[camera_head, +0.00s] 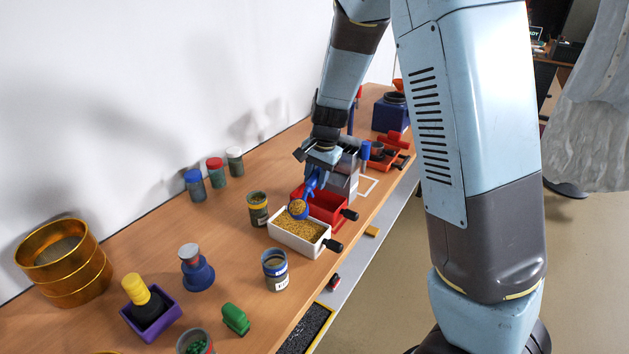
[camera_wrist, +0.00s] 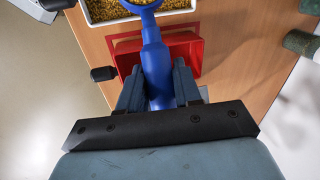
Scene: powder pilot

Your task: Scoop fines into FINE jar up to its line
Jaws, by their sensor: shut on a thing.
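My gripper (camera_head: 318,170) is shut on the handle of a blue scoop (camera_head: 310,186). In the wrist view, the handle (camera_wrist: 157,72) lies between my two fingers (camera_wrist: 158,88). The scoop's bowl is over the left part of a white tray (camera_head: 285,240) of yellow-brown grains, and grains show in the bowl; whether it touches the grains below I cannot tell. A labelled jar (camera_head: 275,272) stands in front of the tray, with greyish content. The labels are too small to read, so I cannot tell which is FINE.
A red tray (camera_head: 325,205) adjoins the white tray. A gold sieve (camera_head: 65,262), a purple box (camera_head: 150,315), a blue-based weight-like piece (camera_head: 196,272) and a green object (camera_head: 235,319) stand at the left. Three capped jars (camera_head: 215,172) stand by the wall. Wood is clear between them.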

